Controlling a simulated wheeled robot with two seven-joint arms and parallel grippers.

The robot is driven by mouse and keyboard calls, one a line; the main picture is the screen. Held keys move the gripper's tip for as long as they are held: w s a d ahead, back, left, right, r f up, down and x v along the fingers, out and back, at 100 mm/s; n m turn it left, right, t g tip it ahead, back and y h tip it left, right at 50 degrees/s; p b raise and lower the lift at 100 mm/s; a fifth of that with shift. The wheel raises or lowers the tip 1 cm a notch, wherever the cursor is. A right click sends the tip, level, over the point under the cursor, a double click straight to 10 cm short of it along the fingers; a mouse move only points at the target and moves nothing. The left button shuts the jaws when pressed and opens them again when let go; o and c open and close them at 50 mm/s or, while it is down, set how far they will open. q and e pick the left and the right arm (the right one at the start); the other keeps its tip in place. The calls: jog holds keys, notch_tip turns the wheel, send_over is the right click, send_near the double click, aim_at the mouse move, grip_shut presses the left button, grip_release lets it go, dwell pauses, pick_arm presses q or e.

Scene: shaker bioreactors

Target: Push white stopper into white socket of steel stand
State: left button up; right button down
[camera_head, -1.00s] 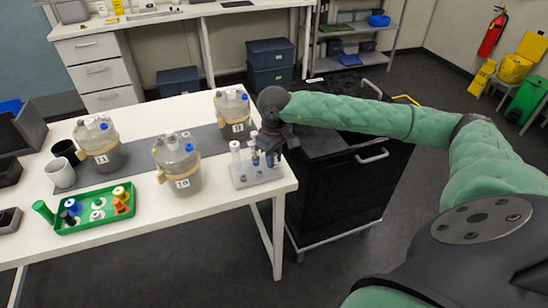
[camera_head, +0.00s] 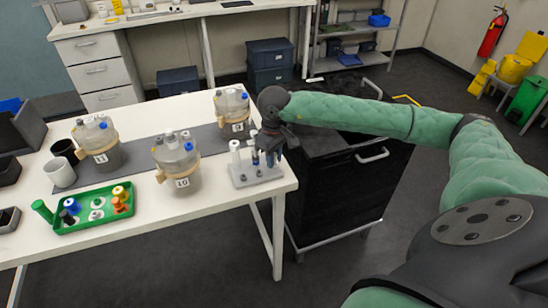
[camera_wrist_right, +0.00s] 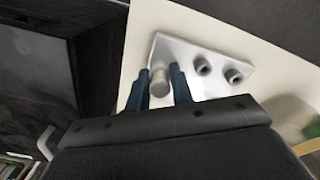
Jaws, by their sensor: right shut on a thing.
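The steel stand (camera_head: 262,177) is a pale plate with upright posts near the right end of the white table; its plate also shows in the wrist view (camera_wrist_right: 182,47). My right gripper (camera_head: 268,160) is over the stand. In the wrist view its blue fingers (camera_wrist_right: 159,88) are shut on the white stopper (camera_wrist_right: 159,82), a pale round-topped piece. Two other posts (camera_wrist_right: 203,66) with dark open tops stand beside it. The fingers hide the stopper's lower end, so I cannot tell how far it sits in a socket. My left gripper is not in view.
Jars with labels (camera_head: 177,163) stand left of the stand and behind it. A green tray (camera_head: 83,222) with coloured pieces and two cups (camera_head: 61,173) are at the left. A black cabinet (camera_head: 335,195) is right of the table.

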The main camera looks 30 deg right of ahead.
jog(key=shift+f+b, duration=0.35)
jog(key=shift+b, duration=0.15)
dwell(0.3)
jog(key=c, duration=1.1)
grip_release()
jog(key=shift+c, duration=0.2)
jog(key=shift+r, duration=0.6)
notch_tip(320, 180, up, 7)
jog(key=shift+f+b, duration=0.2)
jog(key=shift+b, duration=0.8)
